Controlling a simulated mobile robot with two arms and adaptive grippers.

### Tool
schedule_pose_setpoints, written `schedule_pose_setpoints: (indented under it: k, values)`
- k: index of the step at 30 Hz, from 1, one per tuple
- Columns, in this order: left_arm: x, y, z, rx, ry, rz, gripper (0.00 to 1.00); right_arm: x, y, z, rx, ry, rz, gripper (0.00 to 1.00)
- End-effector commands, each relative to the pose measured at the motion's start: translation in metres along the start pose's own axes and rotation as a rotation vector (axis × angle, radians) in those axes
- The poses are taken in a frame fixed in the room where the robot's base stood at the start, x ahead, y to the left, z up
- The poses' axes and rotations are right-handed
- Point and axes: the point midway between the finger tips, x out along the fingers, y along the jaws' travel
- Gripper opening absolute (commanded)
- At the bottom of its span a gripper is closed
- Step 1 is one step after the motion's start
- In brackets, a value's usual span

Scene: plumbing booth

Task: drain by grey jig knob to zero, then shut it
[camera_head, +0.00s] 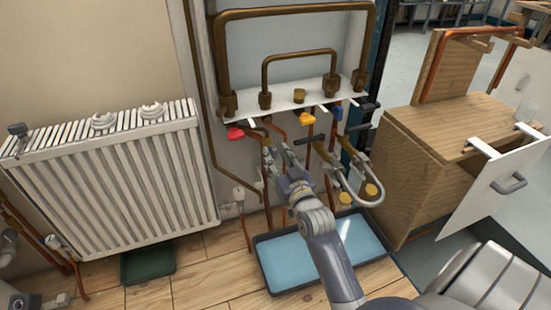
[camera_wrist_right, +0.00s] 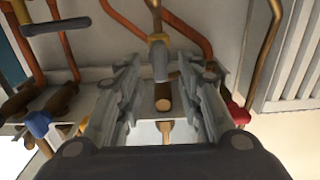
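My right gripper (camera_head: 276,150) reaches up from below in front of the pipe board in the head view. In the right wrist view its two fingers (camera_wrist_right: 160,72) are spread apart. A grey knob (camera_wrist_right: 158,62) on a brass fitting (camera_wrist_right: 157,38) shows between the fingertips, with space visible on both sides. Contact with it cannot be made out. In the head view the gripper largely hides this knob. My left gripper is not in view.
Red (camera_head: 235,133), yellow (camera_head: 307,119) and blue (camera_head: 336,112) handles sit close by under the white shelf (camera_head: 285,107). A blue tray (camera_head: 283,268) lies below. A radiator (camera_head: 110,185) stands left, a wooden cabinet (camera_head: 420,175) right.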

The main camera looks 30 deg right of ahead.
Motion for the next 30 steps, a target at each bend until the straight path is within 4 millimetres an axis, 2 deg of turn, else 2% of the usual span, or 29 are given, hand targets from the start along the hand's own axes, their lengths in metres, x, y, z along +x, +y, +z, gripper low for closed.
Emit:
schedule_pose_setpoints:
  k: [6, 14, 15, 19, 20, 30]
  values:
    - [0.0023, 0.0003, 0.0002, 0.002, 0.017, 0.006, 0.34, 0.0133, 0.0001, 0.0005, 0.000, -0.001, 0.000, 0.34]
    - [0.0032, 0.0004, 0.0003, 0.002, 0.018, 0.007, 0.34, 0.0145, 0.0001, 0.0000, 0.000, -0.001, 0.000, 0.34]
    - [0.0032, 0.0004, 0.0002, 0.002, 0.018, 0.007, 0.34, 0.0145, 0.0001, 0.0000, 0.000, -0.001, 0.000, 0.32]
    - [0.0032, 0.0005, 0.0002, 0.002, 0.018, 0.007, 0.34, 0.0144, 0.0001, 0.0001, 0.000, -0.001, 0.000, 0.02]
    - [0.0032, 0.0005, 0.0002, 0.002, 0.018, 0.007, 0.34, 0.0144, 0.0001, 0.0001, 0.000, -0.001, 0.000, 0.00]
    - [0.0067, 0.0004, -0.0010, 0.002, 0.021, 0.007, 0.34, 0.0146, 0.0004, -0.0014, 0.014, -0.001, 0.000, 0.00]
